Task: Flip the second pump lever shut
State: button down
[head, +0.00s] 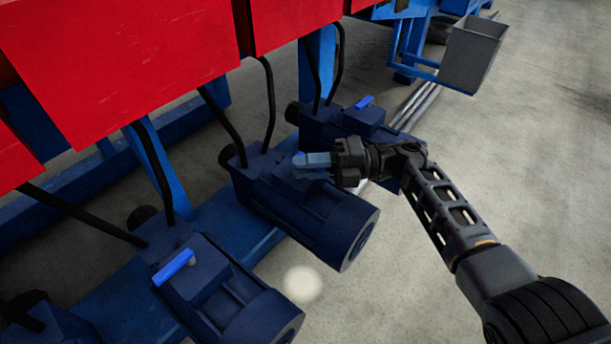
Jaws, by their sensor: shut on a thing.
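My gripper (306,163) reaches in from the right over the middle dark blue pump (315,217). Its fingers are shut at the top of the pump's box, on the lever there. That lever is almost wholly covered by the fingers; only a small bright blue bit (299,154) shows at their tips, so its angle cannot be told. The nearer pump (232,300) has a bright blue lever (174,267) lying across its box. The farther pump has a similar blue lever (365,102) in plain view.
Red panels (120,45) overhang the pumps at the upper left. Black hoses (270,100) run down from them to the pumps. A grey bin (474,52) hangs on a blue frame at the upper right. The concrete floor at right is mostly clear.

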jog(key=shift+n+g+b, duration=0.3)
jog(key=shift+g, duration=0.2)
jog(key=c, duration=1.2)
grip_release()
jog(key=shift+w+d+p, duration=0.1)
jog(key=shift+w+d, duration=0.1)
jog(key=shift+d, duration=1.1)
jog(key=shift+w+d+p, duration=0.15)
jog(key=shift+d, duration=1.2)
jog(key=shift+w+d+p, duration=0.1)
jog(key=shift+w+d, duration=0.1)
jog(key=shift+d, duration=1.1)
jog(key=shift+d, duration=0.1)
